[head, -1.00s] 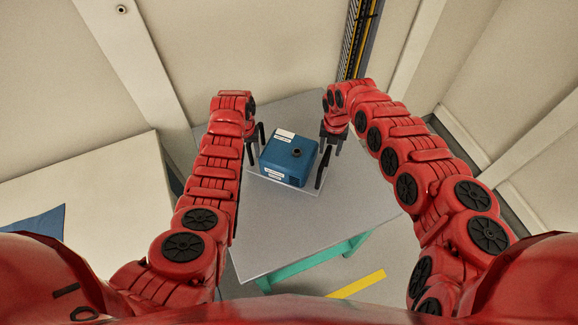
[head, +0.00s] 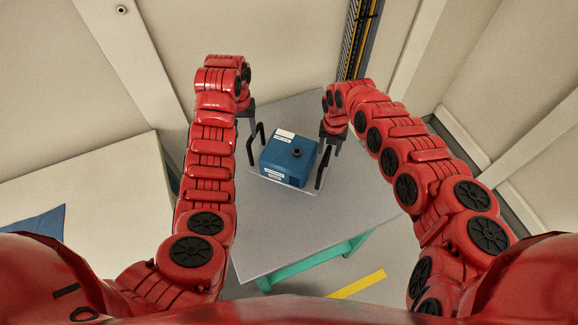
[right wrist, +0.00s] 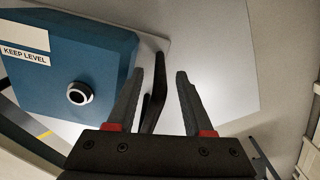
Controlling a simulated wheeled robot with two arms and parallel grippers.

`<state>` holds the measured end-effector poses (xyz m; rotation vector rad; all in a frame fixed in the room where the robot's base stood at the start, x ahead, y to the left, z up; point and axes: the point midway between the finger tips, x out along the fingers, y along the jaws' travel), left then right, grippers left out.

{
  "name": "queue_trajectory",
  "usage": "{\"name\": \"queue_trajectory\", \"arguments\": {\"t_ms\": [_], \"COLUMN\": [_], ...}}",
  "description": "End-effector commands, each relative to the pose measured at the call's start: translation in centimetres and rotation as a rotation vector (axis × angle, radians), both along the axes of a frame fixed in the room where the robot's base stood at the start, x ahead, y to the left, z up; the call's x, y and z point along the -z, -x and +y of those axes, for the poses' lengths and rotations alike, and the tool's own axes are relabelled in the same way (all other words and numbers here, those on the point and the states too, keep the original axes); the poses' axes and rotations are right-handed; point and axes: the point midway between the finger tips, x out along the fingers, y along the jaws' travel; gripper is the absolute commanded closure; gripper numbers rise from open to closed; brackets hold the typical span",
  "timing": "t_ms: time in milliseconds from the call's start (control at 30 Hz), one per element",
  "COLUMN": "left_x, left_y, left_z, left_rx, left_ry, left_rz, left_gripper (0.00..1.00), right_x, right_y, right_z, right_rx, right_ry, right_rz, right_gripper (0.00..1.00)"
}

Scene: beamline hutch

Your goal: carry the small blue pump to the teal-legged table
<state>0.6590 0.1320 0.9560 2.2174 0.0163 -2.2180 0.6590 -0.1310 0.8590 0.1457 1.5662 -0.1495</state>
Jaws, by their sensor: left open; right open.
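My right gripper (head: 331,143) is open at the right handle (head: 323,168). In the right wrist view, the handle (right wrist: 156,95) shows between the open fingers (right wrist: 161,73), with "KEEP LEVEL" on the pump (right wrist: 90,60).
A pale table (head: 85,195) with a blue item (head: 35,222) stands at the left. Walls close in behind and at the right. A yellow floor strip (head: 357,284) lies in front. The grey tabletop is bare around the pump.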

Motion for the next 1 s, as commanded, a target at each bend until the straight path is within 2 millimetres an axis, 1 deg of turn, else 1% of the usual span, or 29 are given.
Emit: {"name": "queue_trajectory", "arguments": {"t_ms": [67, 167, 267, 333, 400, 500, 600, 700, 833, 1000], "left_x": [-0.2, -0.3, -0.3, -0.3, -0.3, -0.3, -0.3, -0.3, -0.2, -0.2], "left_y": [0.0, 0.0, 0.0, 0.0, 0.0, 0.0, 0.0, 0.0, 0.0, 0.0], "left_z": [0.0, 0.0, 0.0, 0.0, 0.0, 0.0, 0.0, 0.0, 0.0, 0.0], "left_rx": [-0.001, -0.001, -0.001, -0.001, -0.001, -0.001, -0.001, -0.001, -0.001, -0.001], "left_ry": [-0.001, 0.000, 0.000, 0.000, 0.000, 0.000, 0.000, 0.000, 0.000, 0.000], "left_rz": [-0.001, -0.001, -0.001, -0.001, -0.001, -0.001, -0.001, -0.001, -0.001, -0.001], "left_gripper": [0.47, 0.47, 0.47, 0.47, 0.47, 0.47, 0.47, 0.47, 0.47, 0.47], "right_x": [-0.1, -0.8, -2.2, -3.4, -5.2, -7.4, -9.4, -10.8, -11.8, -12.0], "right_y": [0.0, -0.1, -0.2, -0.1, -0.3, -0.3, -0.1, -0.2, -0.1, 0.0], "right_z": [0.0, 0.0, -0.2, -0.3, -0.3, -0.2, -0.2, -0.1, 0.0, 0.0], "right_rx": [0.000, 0.001, 0.002, 0.001, 0.001, 0.002, 0.001, 0.001, 0.001, 0.001], "right_ry": [0.000, -0.002, 0.002, 0.005, 0.003, 0.001, 0.004, 0.001, -0.001, 0.000], "right_rz": [0.000, 0.000, -0.003, -0.001, -0.006, -0.007, -0.002, -0.004, -0.001, 0.001], "right_gripper": [0.48, 0.48, 0.48, 0.48, 0.48, 0.48, 0.48, 0.48, 0.48, 0.48]}}
